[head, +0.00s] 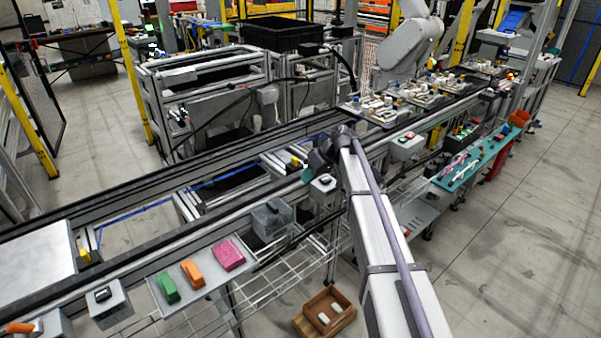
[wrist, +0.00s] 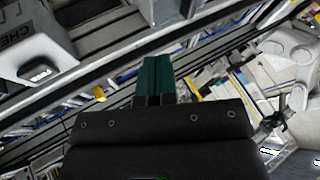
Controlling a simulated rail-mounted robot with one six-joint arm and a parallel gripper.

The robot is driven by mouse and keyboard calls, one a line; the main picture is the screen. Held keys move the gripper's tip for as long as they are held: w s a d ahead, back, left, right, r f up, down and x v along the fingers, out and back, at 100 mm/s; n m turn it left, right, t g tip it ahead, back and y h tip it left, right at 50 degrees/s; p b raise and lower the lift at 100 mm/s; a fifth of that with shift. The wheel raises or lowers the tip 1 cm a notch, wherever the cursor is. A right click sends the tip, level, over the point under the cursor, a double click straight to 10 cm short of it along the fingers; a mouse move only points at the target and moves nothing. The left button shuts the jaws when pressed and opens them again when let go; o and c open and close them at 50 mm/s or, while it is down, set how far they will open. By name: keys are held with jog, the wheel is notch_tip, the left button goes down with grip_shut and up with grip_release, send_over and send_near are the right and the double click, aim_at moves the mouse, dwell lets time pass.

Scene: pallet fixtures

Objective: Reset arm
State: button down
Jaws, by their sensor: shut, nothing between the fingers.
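My gripper (wrist: 155,62) shows in the wrist view as teal fingers pressed together beyond a dark body, with nothing held. In the head view my arm reaches up from the bottom right to the middle, and its dark wrist end is over the near side of the conveyor. The conveyor rail (head: 150,185) runs diagonally from lower left to upper right.
A tray (head: 204,287) at lower left carries a green block (head: 167,288), an orange block (head: 192,272) and a pink block (head: 229,254). Pallet fixtures (head: 385,107) crowd the conveyor beyond my wrist. A brown box (head: 309,325) is below. Grey floor (head: 520,230) is clear at right.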

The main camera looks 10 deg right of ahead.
jog(key=s+d+f+m+h, duration=0.1)
jog(key=s+d+m+h, duration=0.1)
jog(key=s, duration=0.9)
jog(key=s+d+f+m+h, duration=0.1)
jog(key=s+d+m+h, duration=0.1)
jog(key=s, duration=0.9)
jog(key=s+d+f+m+h, duration=0.1)
jog(key=s+m+h, duration=0.2)
jog(key=s, duration=0.9)
jog(key=shift+d+f+m+g, duration=0.35)
jog(key=shift+d+m+g, duration=0.05)
